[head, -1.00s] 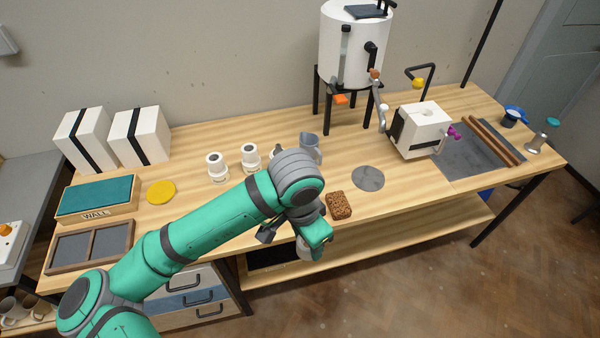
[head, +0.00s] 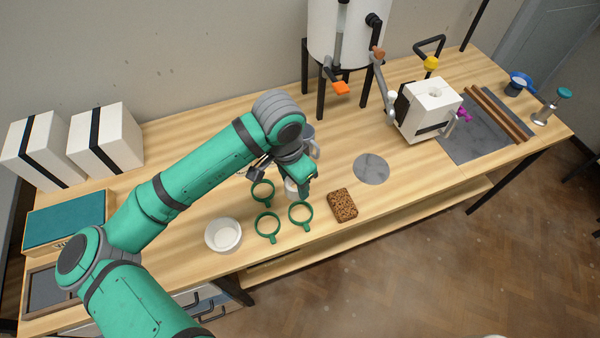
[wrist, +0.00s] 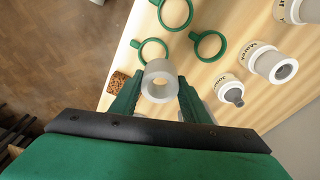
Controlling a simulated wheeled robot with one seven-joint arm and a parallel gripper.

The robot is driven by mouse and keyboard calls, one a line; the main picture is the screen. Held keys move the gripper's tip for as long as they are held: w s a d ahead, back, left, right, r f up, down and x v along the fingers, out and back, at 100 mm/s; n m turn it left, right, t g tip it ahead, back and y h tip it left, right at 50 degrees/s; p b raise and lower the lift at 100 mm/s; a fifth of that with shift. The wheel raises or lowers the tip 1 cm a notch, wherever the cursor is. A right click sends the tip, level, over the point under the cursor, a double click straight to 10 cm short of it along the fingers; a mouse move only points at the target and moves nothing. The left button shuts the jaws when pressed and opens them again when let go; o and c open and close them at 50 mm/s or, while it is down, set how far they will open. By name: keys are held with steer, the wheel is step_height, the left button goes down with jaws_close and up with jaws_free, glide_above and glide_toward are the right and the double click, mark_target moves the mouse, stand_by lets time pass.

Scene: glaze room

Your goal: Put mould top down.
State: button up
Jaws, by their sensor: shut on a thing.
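My gripper (head: 300,182) is low over the front middle of the bench, shut on a pale hollow cylinder (head: 292,189). In the wrist view the cylinder (wrist: 160,69) sits between the two green fingers (wrist: 158,98), its round opening facing the camera. I cannot tell whether it touches the bench, or whether it is the mould top. A white block (head: 432,100) with a hole in its top is held in a cranked stand at the right. Two white blocks with black straps (head: 107,143) (head: 45,150) stand at the back left.
Green rings with short handles (head: 300,213) lie close to my gripper. A white bowl (head: 223,235) is to their left and a brown sponge (head: 342,205) to their right. Labelled bottles (wrist: 262,60) show in the wrist view. A grey disc (head: 371,169) has bare bench around it.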

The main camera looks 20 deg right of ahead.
steer(key=w+d+f, duration=0.1)
steer(key=w+f, duration=0.1)
steer(key=w+d+f, duration=0.1)
steer(key=w+f, duration=0.1)
steer(key=w, duration=0.1)
steer(key=w+d+f, duration=0.2)
steer(key=shift+w+f, duration=0.25)
steer(key=shift+f, duration=0.05)
steer(key=shift+w+d+f, duration=0.25)
steer(key=shift+w+f, duration=0.15)
steer(key=shift+f, duration=0.25)
steer(key=shift+w+f, duration=0.1)
steer(key=shift+f, duration=1.55)
steer(key=shift+f, duration=0.15)
steer(key=o, duration=1.1)
steer(key=r, duration=0.8)
steer(key=a+r, duration=0.1)
steer(key=r, duration=0.3)
steer(key=shift+s+a+r, duration=0.1)
steer(key=shift+s+r, duration=0.05)
steer(key=shift+s, duration=0.15)
